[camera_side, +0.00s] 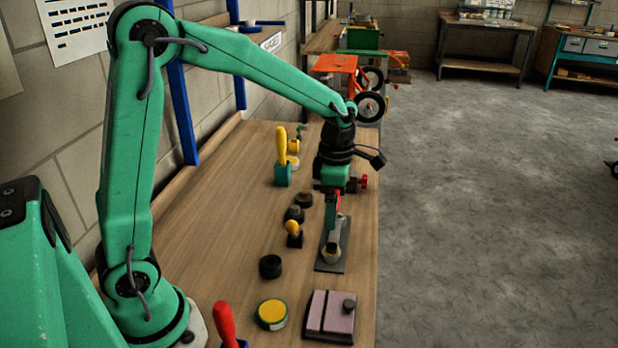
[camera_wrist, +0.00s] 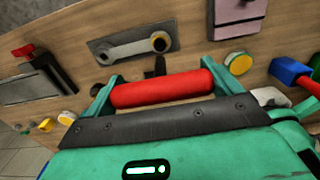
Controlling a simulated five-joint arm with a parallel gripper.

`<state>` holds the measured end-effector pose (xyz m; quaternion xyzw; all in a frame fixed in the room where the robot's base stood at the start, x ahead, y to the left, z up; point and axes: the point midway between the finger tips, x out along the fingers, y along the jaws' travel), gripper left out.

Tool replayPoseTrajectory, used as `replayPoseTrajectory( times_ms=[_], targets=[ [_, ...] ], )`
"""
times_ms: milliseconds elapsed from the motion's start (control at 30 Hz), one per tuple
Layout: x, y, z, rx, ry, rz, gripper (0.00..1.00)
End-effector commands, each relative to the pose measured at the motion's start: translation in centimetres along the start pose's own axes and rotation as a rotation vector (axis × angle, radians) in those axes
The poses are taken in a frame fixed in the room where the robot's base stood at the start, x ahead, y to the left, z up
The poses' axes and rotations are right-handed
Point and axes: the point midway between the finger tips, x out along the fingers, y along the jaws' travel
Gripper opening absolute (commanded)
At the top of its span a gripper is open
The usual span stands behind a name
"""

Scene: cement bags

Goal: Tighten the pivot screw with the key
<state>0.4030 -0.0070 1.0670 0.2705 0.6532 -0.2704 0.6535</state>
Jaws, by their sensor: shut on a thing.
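My gripper (camera_side: 334,205) is shut on the red handle of the key; in the wrist view the red handle (camera_wrist: 163,88) lies across between its two green fingers. A dark part (camera_wrist: 155,66), seemingly the key's lower end, shows beyond the handle. A grey plate (camera_wrist: 104,46) with a pale lever (camera_wrist: 128,48) lies on the bench ahead. In the side view my gripper stands upright over the plate (camera_side: 331,265). I cannot tell whether the key touches the screw.
A pink-topped pad (camera_side: 330,314) and a yellow-lidded tin (camera_side: 271,314) lie at the near end of the bench. A red-handled tool (camera_side: 225,322) stands nearby. Black pieces (camera_side: 270,267) and a yellow-handled tool (camera_side: 282,145) stand left of my gripper.

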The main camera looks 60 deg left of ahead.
Motion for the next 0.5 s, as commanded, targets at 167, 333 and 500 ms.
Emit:
replayPoseTrajectory(
  times_ms=[167, 333, 500],
  targets=[
    [0.9, 0.0, 0.0, 0.001, 0.001, -0.001, 0.49],
    [2.1, 0.0, 0.0, 0.001, 0.002, -0.002, 0.49],
    [3.5, 0.0, 0.0, 0.001, 0.002, -0.002, 0.49]
  ],
)
